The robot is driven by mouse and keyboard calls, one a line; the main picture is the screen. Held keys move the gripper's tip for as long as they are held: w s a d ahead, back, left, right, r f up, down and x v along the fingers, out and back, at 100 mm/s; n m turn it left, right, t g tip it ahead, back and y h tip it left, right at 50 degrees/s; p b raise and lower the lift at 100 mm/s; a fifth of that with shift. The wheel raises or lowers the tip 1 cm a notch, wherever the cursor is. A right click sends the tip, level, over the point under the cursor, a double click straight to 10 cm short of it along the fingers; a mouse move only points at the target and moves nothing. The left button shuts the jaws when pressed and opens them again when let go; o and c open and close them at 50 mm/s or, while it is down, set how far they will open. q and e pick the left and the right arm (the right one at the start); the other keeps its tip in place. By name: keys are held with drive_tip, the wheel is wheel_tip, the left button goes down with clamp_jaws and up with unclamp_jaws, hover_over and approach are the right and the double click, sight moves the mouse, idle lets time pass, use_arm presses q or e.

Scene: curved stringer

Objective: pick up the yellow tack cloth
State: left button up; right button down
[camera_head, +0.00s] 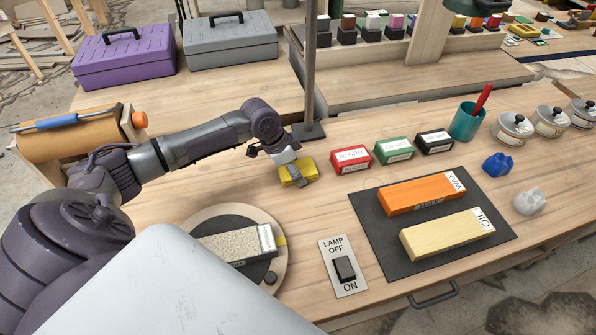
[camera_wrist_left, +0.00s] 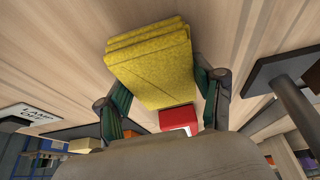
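The yellow tack cloth (camera_head: 311,168) is a folded, textured pad on the wooden bench, left of the red block. My left gripper (camera_head: 293,176) is over it and hides part of it. In the left wrist view the cloth (camera_wrist_left: 155,60) shows its stacked folds between the two green-padded fingers of the left gripper (camera_wrist_left: 164,85). The fingers are spread to either side of the cloth. A gap shows beside the left-hand finger; the right-hand finger is very near the cloth, and contact is unclear. My right gripper is in neither view.
The red block (camera_head: 351,158), green block (camera_head: 394,149) and black block (camera_head: 434,141) stand right of the cloth. A lamp post base (camera_head: 308,131) is just behind it. A round turntable (camera_head: 213,219) and a lamp switch plate (camera_head: 343,266) lie in front.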

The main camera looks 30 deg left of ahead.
sight(305, 168)
use_arm(q)
drive_tip(key=c, duration=0.5)
drive_tip(key=shift+o, duration=0.2)
drive_tip(key=shift+b, duration=0.3)
drive_tip(key=shift+r, duration=0.35)
drive_tip(key=r, duration=0.4)
drive_tip(key=shift+w+d+r+b, duration=0.1)
drive_tip(key=shift+d+r+b, duration=0.1)
drive_tip(key=shift+b, duration=0.1)
drive_tip(key=w+d+r, duration=0.2)
drive_tip(key=d+r, duration=0.4)
drive_tip(key=d, duration=0.5)
drive_tip(key=shift+w+r+b, duration=0.25)
drive_tip(key=shift+w+b, duration=0.05)
drive_tip(key=shift+w, duration=0.05)
